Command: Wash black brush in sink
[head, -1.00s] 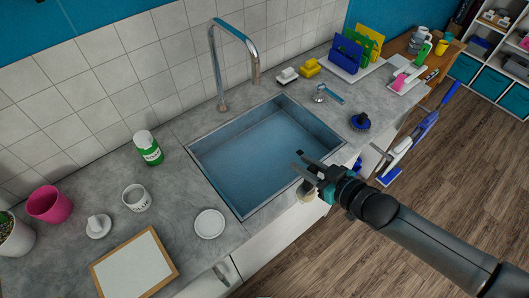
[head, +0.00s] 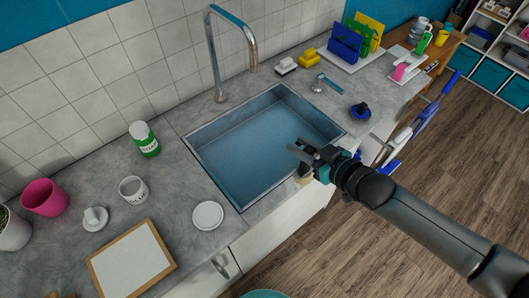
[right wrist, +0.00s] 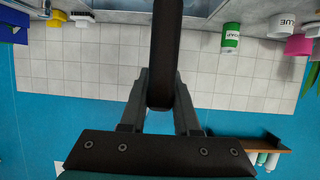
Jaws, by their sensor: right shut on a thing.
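My right gripper (head: 297,146) is over the front right rim of the sink (head: 255,150). In the right wrist view its fingers are shut on a long dark handle, the black brush (right wrist: 166,45), which runs up out of the frame. In the head view the gripper mostly hides the brush. A beige piece (head: 303,179) shows just below the fingers; I cannot tell if it is the bristles. The sink is a grey rectangular basin with a bluish inside. The tall metal faucet (head: 211,50) stands behind it, spout over the basin. My left gripper is out of view.
Left of the sink are a green-and-white can (head: 144,139), a white mug (head: 133,190), a small white plate (head: 207,215) and a framed board (head: 131,262). Right of it are a tap lever (head: 323,83) and a blue scrubber (head: 361,111). The basin looks clear.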

